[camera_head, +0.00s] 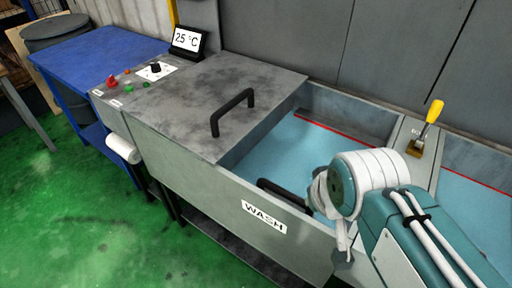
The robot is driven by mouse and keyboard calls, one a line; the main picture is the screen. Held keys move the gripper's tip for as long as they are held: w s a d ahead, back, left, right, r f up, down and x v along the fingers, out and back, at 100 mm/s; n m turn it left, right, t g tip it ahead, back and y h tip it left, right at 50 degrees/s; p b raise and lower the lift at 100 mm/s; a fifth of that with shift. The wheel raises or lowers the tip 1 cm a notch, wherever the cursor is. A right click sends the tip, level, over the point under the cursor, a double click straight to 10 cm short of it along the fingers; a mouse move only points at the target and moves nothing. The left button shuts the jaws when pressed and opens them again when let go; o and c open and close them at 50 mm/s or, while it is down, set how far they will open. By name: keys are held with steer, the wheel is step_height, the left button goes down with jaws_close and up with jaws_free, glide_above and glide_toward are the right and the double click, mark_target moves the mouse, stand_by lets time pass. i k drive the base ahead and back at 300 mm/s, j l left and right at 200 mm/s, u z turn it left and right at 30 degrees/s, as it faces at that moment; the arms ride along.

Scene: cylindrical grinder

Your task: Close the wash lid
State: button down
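The wash lid (185,95) is a flat grey mottled plate with a black bar handle (232,112). It lies level over the left part of the wash tank (210,165), whose front carries a WASH label. The right part of the tank is uncovered and shows a light blue surface with a red line (345,133). My gripper (322,200) is over the front right of the opening, to the right of the lid and apart from its handle. It is partly hidden by my wrist, and its fingers do not show clearly.
A second black bar (285,194) shows inside the tank's front wall, close to my gripper. A control panel (130,83) and temperature display (187,40) are at the left. Green floor is clear in front.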

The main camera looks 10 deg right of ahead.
mark_target(207, 108)
steer(key=k+j, duration=0.25)
steer(key=j, duration=0.35)
steer(key=k+j, duration=0.15)
steer(key=j, duration=0.2)
steer(key=i+j+z, duration=0.15)
steer(key=i+j, duration=0.25)
steer(key=i+l, duration=0.15)
steer(key=i, duration=0.4)
